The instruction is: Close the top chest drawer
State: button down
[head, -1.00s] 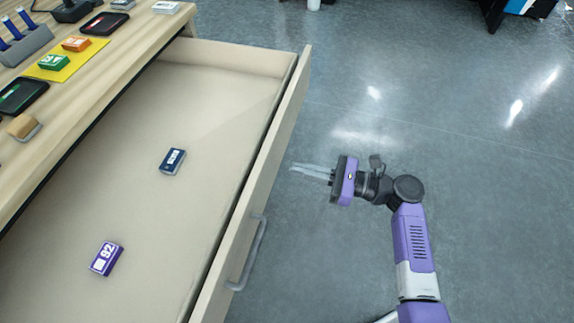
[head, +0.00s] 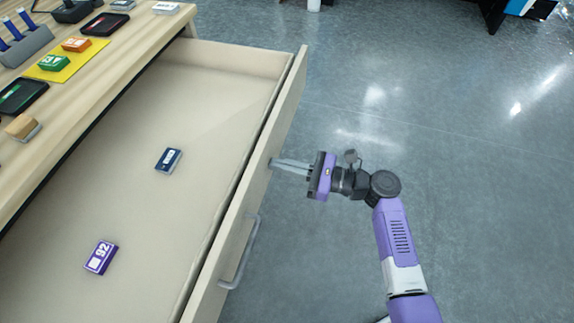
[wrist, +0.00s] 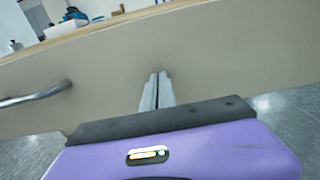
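The top chest drawer (head: 262,185) is pulled far out in the head view, with its light wooden front facing right. Its grey bar handle (head: 242,252) is on the front, nearer the bottom of the picture. My gripper (head: 274,163) points left at the drawer front, beyond the handle toward the far end. Its fingertips are at or very near the panel; contact is not certain. In the wrist view the two fingers (wrist: 157,90) lie together, with nothing between them, against the drawer front (wrist: 215,60). The handle (wrist: 35,95) shows at the left there.
Inside the drawer lie a dark blue box (head: 168,160) and a purple box (head: 100,257). The chest top (head: 110,75) holds small boxes, a yellow mat (head: 48,77) and dark trays. Open grey floor (head: 480,220) lies to the right.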

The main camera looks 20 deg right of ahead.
jog(key=b+x, duration=0.1)
jog(key=x, duration=1.6)
jog(key=shift+w+a+f+b, duration=0.1)
jog(key=shift+a+b, duration=0.2)
jog(key=shift+b, duration=0.05)
jog(key=b+x, duration=1)
jog(key=x, duration=1.2)
jog(key=shift+f, duration=0.1)
jog(key=shift+w+a+b, duration=0.35)
jog(key=shift+a+b, duration=0.05)
jog(key=shift+a, duration=0.1)
jog(key=shift+w+a+r, duration=0.1)
jog(key=shift+r, duration=0.35)
jog(key=shift+a+r, duration=0.1)
jog(key=shift+a, duration=0.05)
jog(key=shift+s+d, duration=0.25)
jog(key=p, duration=0.6)
send_over(190, 155)
jog(key=shift+w+f, duration=0.1)
jog(key=shift+f, duration=0.3)
